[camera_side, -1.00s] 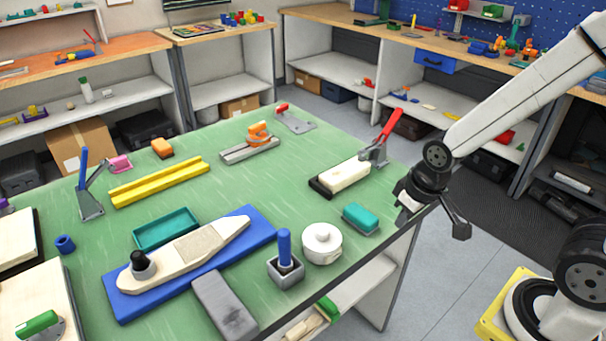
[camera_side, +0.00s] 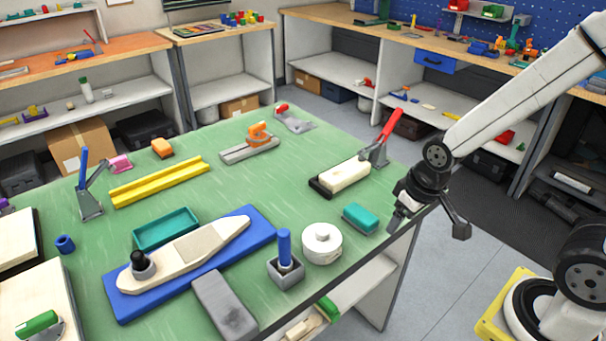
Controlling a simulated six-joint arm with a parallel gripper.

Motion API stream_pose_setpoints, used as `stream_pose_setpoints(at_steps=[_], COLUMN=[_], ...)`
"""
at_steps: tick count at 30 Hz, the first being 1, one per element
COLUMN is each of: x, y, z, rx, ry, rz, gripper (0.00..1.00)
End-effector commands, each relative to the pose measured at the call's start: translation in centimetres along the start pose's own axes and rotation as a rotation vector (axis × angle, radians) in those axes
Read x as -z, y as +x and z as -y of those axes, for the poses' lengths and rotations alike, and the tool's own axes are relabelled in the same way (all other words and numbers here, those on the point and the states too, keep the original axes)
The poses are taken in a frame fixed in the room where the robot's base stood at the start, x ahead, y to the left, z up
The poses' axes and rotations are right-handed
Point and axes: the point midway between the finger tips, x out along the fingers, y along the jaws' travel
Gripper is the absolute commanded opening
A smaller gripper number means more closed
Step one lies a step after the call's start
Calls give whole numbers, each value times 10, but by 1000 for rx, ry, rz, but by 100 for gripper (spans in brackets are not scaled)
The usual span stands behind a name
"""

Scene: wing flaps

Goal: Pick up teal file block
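The teal file block (camera_side: 361,218) lies on the green table near its right edge. It is a small rounded block with a teal top and a paler underside. My gripper (camera_side: 398,222) is just to the right of the block at the table's edge, pointing down. A gap shows between it and the block in the picture. The fingers are small and dark here, and I cannot tell how far apart they are. Nothing shows held in them.
A white round pot (camera_side: 322,246) stands left of the block. A clamp with a red handle (camera_side: 389,126) and a cream block (camera_side: 345,174) are behind it. A blue-handled tool in a grey holder (camera_side: 285,262) and a blue tray with a boat shape (camera_side: 262,226) lie further left.

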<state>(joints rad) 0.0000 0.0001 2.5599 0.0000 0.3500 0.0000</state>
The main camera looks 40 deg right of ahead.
Motion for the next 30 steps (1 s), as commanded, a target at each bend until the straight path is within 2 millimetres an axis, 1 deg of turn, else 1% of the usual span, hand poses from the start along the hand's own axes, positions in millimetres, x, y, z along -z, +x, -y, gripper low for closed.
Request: stream_pose_setpoints(at_steps=[1,2,10,14,17,20,26,30], x=[0,0,1,7,17,31,68,92], y=[0,0,0,2,5,11,29,45], z=[0,0,0,-2,-4,-7,-18,-28], rx=[0,0,0,-1,-2,-4,-6,-6], ry=[0,0,0,0,0,0,0,0], rz=[0,0,1,10,25,48,110,156], gripper=[95,100,100,100,100,100,100,100])
